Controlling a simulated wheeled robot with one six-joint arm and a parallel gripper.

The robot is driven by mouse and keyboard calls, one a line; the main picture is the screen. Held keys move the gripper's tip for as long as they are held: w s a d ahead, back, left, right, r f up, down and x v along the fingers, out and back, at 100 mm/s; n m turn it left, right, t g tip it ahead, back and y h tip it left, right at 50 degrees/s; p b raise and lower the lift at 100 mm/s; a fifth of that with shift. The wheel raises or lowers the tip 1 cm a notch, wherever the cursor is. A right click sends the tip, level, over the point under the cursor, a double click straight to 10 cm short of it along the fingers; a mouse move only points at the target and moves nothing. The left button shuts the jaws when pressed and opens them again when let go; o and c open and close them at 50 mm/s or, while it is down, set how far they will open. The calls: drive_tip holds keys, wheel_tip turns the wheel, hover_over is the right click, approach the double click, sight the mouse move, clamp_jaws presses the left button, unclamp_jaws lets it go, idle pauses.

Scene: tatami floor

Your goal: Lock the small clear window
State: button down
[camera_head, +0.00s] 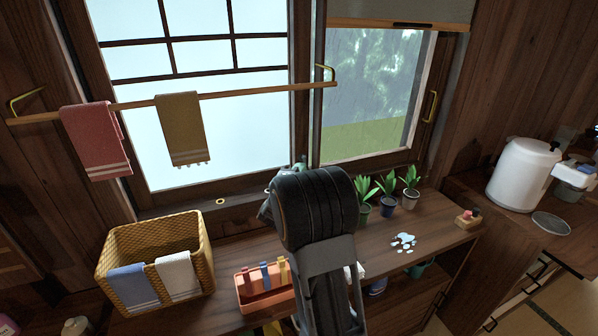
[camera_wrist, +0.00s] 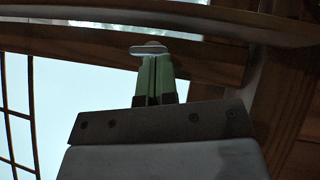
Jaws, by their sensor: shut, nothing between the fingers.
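The small clear window (camera_head: 375,95) is at the upper right in the head view, with trees and grass behind its glass. A brass handle (camera_head: 430,106) is on its right frame. My gripper is mostly hidden behind my arm in the head view, with a bit of green showing by the lower window frame. In the wrist view my gripper (camera_wrist: 153,62) has its green fingers together and empty. A pale oval piece (camera_wrist: 148,50) shows right at the fingertips, against a wooden frame bar. I cannot tell whether they touch or whether it is the lock.
A large gridded window (camera_head: 220,120) is on the left, crossed by a wooden rod (camera_head: 240,94) with two towels. A wicker basket (camera_head: 155,235), an orange caddy (camera_head: 263,302) and potted plants (camera_head: 388,204) crowd the counter.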

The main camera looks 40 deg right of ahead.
drive_tip(key=shift+f, duration=0.15)
drive_tip(key=n+t+b, duration=0.2)
drive_tip(key=n+b, duration=0.1)
drive_tip(key=d+n+t+b, duration=0.1)
drive_tip(key=n+t+b, duration=0.1)
drive_tip(key=n+b, duration=0.1)
drive_tip(key=f+n+t+b, duration=0.1)
drive_tip(key=n+t+b, duration=0.1)
drive_tip(key=n+b, duration=0.1)
drive_tip(key=shift+s+d+t+b, duration=0.25)
drive_tip(key=shift+d+t+b, duration=0.1)
drive_tip(key=shift+t+b, duration=0.05)
drive_tip(key=shift+d+b, duration=0.15)
drive_tip(key=shift+b, duration=0.2)
idle(0.4)
